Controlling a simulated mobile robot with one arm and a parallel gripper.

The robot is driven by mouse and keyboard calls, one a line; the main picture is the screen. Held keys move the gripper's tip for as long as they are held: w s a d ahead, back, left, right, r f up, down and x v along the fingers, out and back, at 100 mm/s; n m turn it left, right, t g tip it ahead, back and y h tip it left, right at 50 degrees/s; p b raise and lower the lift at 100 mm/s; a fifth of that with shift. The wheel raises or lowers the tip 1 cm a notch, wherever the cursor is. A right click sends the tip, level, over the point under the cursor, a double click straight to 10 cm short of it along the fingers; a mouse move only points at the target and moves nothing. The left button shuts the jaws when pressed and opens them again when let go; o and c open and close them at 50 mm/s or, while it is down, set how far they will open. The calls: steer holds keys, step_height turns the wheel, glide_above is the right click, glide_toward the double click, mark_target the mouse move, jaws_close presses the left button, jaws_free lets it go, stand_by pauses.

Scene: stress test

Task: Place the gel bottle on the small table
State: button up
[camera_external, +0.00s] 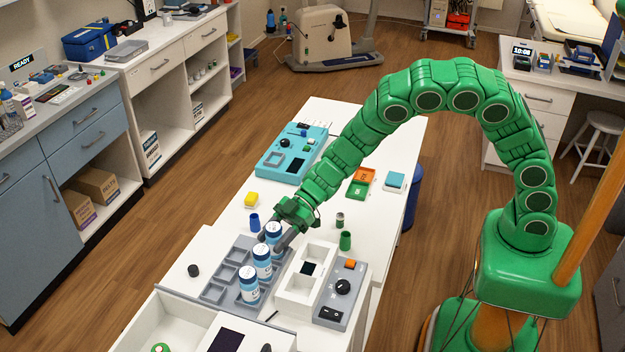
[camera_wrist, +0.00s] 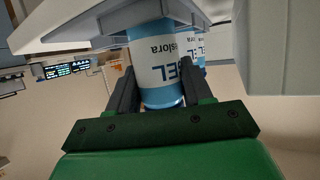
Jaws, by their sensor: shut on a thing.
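Three white and blue bottles stand in a row at the grey compartment tray (camera_external: 213,292) on the white table. My gripper (camera_external: 273,239) is shut on the farthest one, the gel bottle (camera_external: 273,230), with a finger on each side. In the wrist view this gel bottle (camera_wrist: 160,65) sits between the dark fingers (camera_wrist: 155,90), with part of its lettering showing. The other two bottles (camera_external: 262,262) (camera_external: 249,285) stand in front of it. I cannot tell whether the held bottle is clear of the tray. Which surface is the small table is unclear; the long white table (camera_external: 385,225) is in the middle.
Right of the bottles are a white open box (camera_external: 291,285) and a grey control box (camera_external: 343,290). A blue cup (camera_external: 254,222), green cup (camera_external: 345,241) and small jar (camera_external: 339,220) stand near my gripper. A teal panel (camera_external: 275,165) lies farther back. The table's right side has clear room.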

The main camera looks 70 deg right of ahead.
steer(key=shift+f, duration=0.25)
steer(key=o, duration=1.3)
steer(key=shift+d, duration=0.1)
steer(key=v, duration=0.7)
steer(key=shift+s+d, duration=0.15)
steer(key=shift+d, duration=0.15)
